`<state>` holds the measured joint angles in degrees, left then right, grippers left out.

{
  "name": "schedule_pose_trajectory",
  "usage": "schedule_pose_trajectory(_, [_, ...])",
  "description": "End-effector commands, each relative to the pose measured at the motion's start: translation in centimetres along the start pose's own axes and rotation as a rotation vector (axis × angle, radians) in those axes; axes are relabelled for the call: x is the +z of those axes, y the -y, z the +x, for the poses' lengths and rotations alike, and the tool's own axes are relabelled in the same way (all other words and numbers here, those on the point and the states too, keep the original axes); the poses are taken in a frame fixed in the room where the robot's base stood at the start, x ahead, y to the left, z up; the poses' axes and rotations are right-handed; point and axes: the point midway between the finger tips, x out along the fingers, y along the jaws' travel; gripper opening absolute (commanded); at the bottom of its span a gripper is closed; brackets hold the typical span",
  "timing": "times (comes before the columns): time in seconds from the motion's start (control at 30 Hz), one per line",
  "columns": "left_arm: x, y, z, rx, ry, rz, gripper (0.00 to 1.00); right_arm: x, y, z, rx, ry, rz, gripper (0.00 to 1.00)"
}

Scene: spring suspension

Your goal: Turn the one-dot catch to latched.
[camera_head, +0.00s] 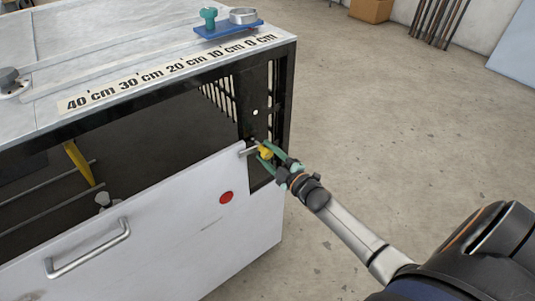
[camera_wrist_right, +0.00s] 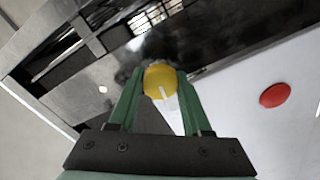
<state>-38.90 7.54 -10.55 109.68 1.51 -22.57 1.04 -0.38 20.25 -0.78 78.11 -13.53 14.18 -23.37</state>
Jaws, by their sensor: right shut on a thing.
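The catch shows as a yellow knob (camera_head: 265,152) on the cabinet's front post, by the upper right corner of the white front panel (camera_head: 180,215). A white dot (camera_head: 255,112) is on the dark post just above it. My right gripper (camera_head: 270,155) has its green fingers closed on either side of the yellow knob. In the right wrist view the knob (camera_wrist_right: 160,81) sits between the two fingertips, with a pale bar mark on its face. The fingers hide part of the catch in the head view. My left gripper is not in view.
A red disc (camera_head: 226,197) and a metal handle (camera_head: 88,249) are on the white panel. A blue tray (camera_head: 228,30) with a green knob and a metal ring lies on the cabinet top, behind a centimetre scale (camera_head: 170,72).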

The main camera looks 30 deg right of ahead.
Motion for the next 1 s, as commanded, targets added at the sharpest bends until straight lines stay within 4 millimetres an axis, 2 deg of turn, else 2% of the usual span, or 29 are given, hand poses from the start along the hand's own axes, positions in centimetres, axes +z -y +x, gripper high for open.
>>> schedule_pose_trajectory(0.33, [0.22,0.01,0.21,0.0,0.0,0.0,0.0,0.06,0.1,-0.04,-0.001,0.001,-0.13,0.0])
schedule_pose_trajectory(0.87, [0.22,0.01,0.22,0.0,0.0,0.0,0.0,0.05,0.1,-0.04,-0.002,0.001,-0.152,0.0])
schedule_pose_trajectory(0.9, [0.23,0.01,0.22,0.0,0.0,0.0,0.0,0.05,0.1,-0.04,-0.002,0.001,-0.152,0.53])
schedule_pose_trajectory(1.0, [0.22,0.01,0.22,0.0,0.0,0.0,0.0,0.04,0.09,-0.04,-0.002,0.001,-0.151,0.64])
